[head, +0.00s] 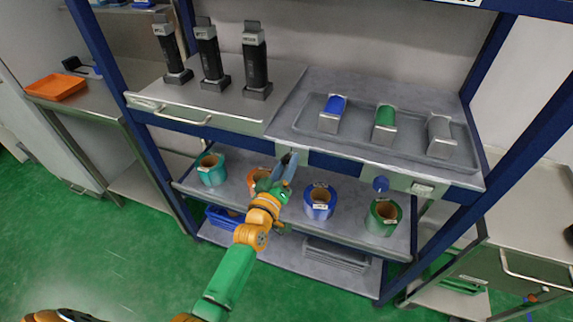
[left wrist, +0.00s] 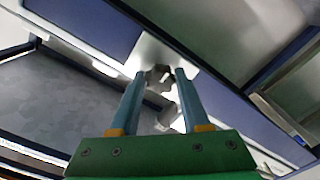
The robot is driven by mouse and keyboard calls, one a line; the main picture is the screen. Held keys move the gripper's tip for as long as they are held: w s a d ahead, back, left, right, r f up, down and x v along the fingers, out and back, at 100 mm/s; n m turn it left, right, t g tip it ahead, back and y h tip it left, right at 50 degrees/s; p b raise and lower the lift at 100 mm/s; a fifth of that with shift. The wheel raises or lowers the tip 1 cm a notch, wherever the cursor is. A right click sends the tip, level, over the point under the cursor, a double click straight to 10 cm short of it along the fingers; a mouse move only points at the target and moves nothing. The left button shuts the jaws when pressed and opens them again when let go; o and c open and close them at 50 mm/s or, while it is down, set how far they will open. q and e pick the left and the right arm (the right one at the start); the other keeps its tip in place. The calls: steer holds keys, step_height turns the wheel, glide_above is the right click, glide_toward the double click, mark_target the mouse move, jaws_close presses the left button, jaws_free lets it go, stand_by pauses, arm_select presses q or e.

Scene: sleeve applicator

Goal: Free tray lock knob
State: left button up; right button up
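The grey tray (head: 400,157) is set in the right part of the upper shelf. A pale metal plate (head: 304,158) is on the shelf front near its left end. My left gripper (head: 287,160) is at this plate, fingers apart. In the left wrist view, a grey metallic lobed knob (left wrist: 156,79) on the pale plate (left wrist: 165,50) shows between the tips of my open left gripper (left wrist: 160,74). Contact cannot be told. In the head view the gripper hides this knob. A blue knob (head: 380,184) hangs at the right plate. My right gripper is not in view.
Blue (head: 333,113), green (head: 384,124) and grey (head: 440,136) pieces stand in the tray. Three black devices (head: 256,65) stand at upper left. Below are rolls: teal (head: 211,169), orange, blue (head: 319,201) and green (head: 383,217). Blue posts (head: 525,140) flank the shelves.

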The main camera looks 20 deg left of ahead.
arm_select(q)
steer(key=o, duration=0.4)
steer(key=shift+s, duration=0.1)
steer(key=s, duration=0.6)
steer(key=shift+s+a, duration=0.15)
steer(key=shift+s, duration=0.25)
